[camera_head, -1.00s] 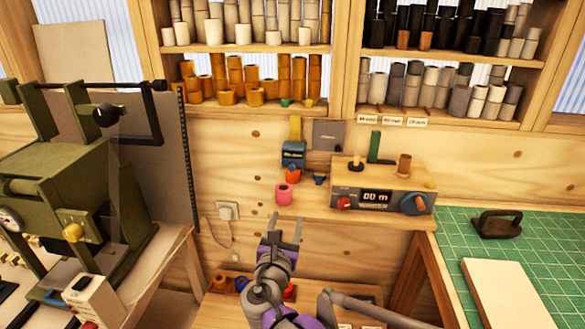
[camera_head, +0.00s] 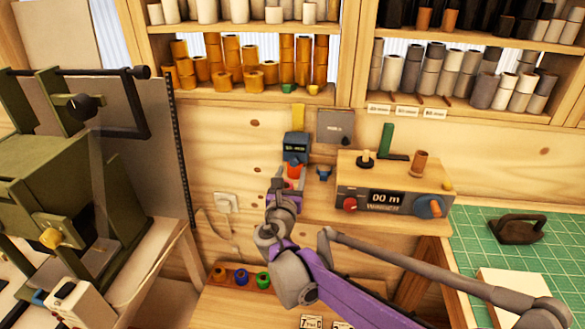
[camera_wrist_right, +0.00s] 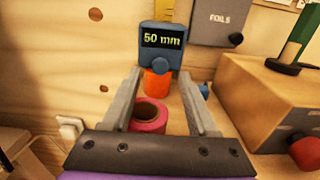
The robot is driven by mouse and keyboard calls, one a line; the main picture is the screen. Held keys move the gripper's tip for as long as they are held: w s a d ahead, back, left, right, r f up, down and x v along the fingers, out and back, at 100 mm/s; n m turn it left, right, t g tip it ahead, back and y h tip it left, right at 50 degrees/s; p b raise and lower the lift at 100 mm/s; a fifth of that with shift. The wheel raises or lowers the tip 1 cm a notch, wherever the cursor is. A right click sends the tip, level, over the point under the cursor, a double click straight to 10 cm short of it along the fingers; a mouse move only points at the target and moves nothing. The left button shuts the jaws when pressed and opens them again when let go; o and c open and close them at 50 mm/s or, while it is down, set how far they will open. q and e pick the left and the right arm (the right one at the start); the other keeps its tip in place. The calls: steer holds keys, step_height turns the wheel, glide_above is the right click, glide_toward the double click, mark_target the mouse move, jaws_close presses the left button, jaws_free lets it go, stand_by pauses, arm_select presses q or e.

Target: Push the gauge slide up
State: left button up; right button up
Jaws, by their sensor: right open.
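The gauge slide (camera_head: 295,143) is a blue block with a dark display on a yellow vertical strip (camera_head: 299,115) on the wall. In the right wrist view the slide (camera_wrist_right: 161,55) reads "50 mm". An orange piece (camera_wrist_right: 157,86) shows right below it. My right gripper (camera_head: 284,184) is open, below and in front of the slide. In the wrist view its fingers (camera_wrist_right: 160,78) point at the slide's lower edge, one on each side; I cannot tell whether they touch it. My left gripper is not in view.
A wooden counter box (camera_head: 390,185) with a "00 m" display and knobs stands right of the slide. A grey "FOILS" plate (camera_head: 335,126) hangs beside the strip. Shelves of rolls are above. A green machine (camera_head: 60,180) stands left, a green cutting mat (camera_head: 475,228) right.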

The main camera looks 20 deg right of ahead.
mark_target(296, 150)
steer(key=shift+x, duration=1.25)
jaws_close()
stand_by(0.5)
